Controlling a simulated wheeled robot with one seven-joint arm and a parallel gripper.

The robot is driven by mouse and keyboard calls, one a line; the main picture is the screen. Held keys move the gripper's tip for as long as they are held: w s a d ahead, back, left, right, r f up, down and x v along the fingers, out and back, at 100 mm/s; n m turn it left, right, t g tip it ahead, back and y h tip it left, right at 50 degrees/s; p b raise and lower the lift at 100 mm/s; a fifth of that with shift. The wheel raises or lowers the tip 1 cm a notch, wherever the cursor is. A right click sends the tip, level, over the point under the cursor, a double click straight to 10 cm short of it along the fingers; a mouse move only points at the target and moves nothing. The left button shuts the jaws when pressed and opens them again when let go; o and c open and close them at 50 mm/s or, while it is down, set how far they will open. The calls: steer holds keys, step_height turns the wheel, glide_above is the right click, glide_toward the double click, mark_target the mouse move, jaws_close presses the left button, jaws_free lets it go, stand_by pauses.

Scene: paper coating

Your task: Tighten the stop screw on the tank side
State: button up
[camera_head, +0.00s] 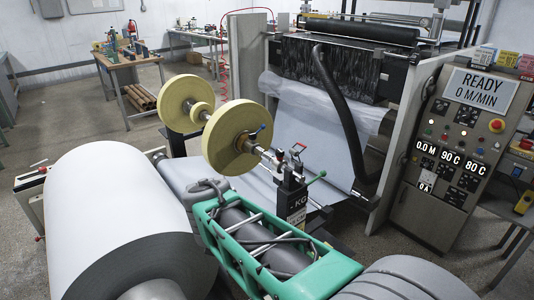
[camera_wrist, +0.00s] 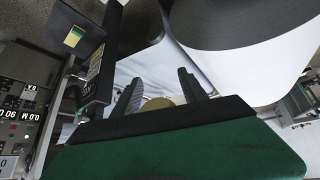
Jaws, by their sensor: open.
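My gripper (camera_wrist: 160,90) shows in the wrist view with its two dark fingers apart and nothing held between them. A tan disc (camera_wrist: 158,104) appears beyond the gap. In the head view my green arm housing fills the lower middle, and I cannot make out the fingertips there. I cannot pick out the stop screw or be sure which part is the tank. The coating machine has a dark streaked panel (camera_head: 325,72) behind the black hose. A post marked KG (camera_head: 292,205) stands just beyond my arm, with a green-knobbed lever (camera_head: 317,177) on its right.
A large white paper roll (camera_head: 118,225) is close on the left. Yellow-ended reels on a shaft (camera_head: 232,138) lie beyond my arm. A thick black hose (camera_head: 345,115) hangs before the machine. The control panel (camera_head: 450,145) reading READY is right. Open floor lies back left.

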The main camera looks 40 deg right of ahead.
steer(key=w+d+f+m+t+h+b, duration=0.15)
steer(key=w+d+m+h, duration=0.25)
steer(key=w+d, duration=0.5)
steer(key=m+h+b, duration=0.3)
steer(key=m+h, duration=0.1)
steer(key=h, duration=0.5)
glide_toward(278, 153)
steer(key=x, duration=0.7)
steer(key=shift+w+d+f, duration=0.1)
steer(key=shift+d, duration=0.15)
steer(key=p+x, duration=0.1)
steer(key=x, duration=0.6)
steer(key=shift+p, duration=0.3)
jaws_close()
